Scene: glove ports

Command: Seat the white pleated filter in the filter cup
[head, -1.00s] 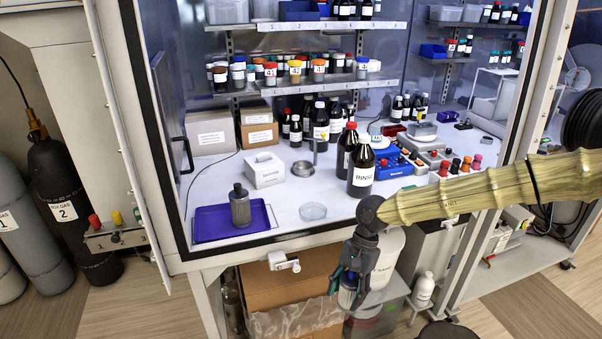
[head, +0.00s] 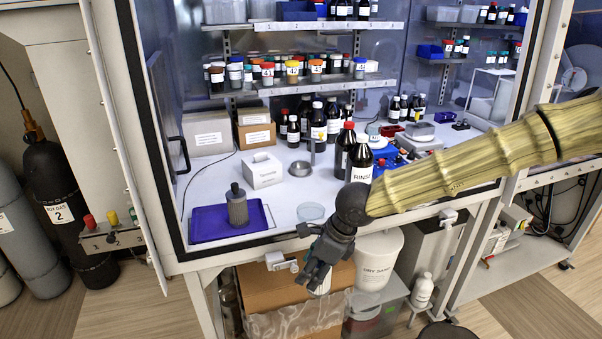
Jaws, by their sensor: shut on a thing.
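My gripper (head: 318,281) hangs fingers-down in front of the cabinet, below the worktop's front edge. It is shut on the white pleated filter (head: 322,287), which is mostly hidden by the fingers; only a pale part shows. A small round grey metal cup (head: 300,169) stands on the white worktop beside a thin upright post, behind and above my gripper in the picture; it looks like the filter cup. A dark grey cylindrical filter (head: 238,208) with a top knob stands upright on a blue tray (head: 205,226) to the left.
A clear shallow dish (head: 311,211) lies near the worktop's front edge. A white tissue box (head: 263,170) and dark bottles (head: 361,162) stand farther back. The cabinet's front frame edge (head: 255,252) lies between my gripper and the worktop. A white bucket (head: 376,262) stands below.

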